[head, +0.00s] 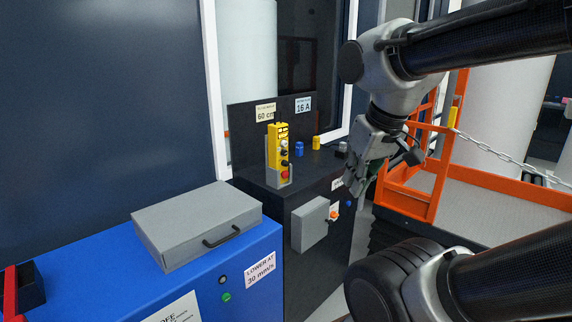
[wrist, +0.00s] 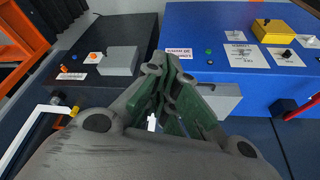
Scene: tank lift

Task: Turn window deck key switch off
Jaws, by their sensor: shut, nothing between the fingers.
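The window deck is a dark console (head: 262,213) below the window, with a grey box (head: 309,226) on its front face. Beside that box is a small orange and white fitting (head: 334,213), with a blue button (head: 349,203) to its right. The fitting also shows in the wrist view (wrist: 95,57), next to a white label. I cannot tell which part is the key switch or how it is turned. My gripper (head: 357,190) is shut and empty, in front of the console's right side. In the wrist view its green-padded fingers (wrist: 167,68) meet, apart from the fitting.
A yellow control pendant (head: 278,146) sits in a grey holder on the console; blue and yellow pieces stand behind it. A blue cabinet (head: 262,243) with a grey case (head: 197,222) is at left. Orange railing (head: 409,203) and a chain (head: 500,155) are at right.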

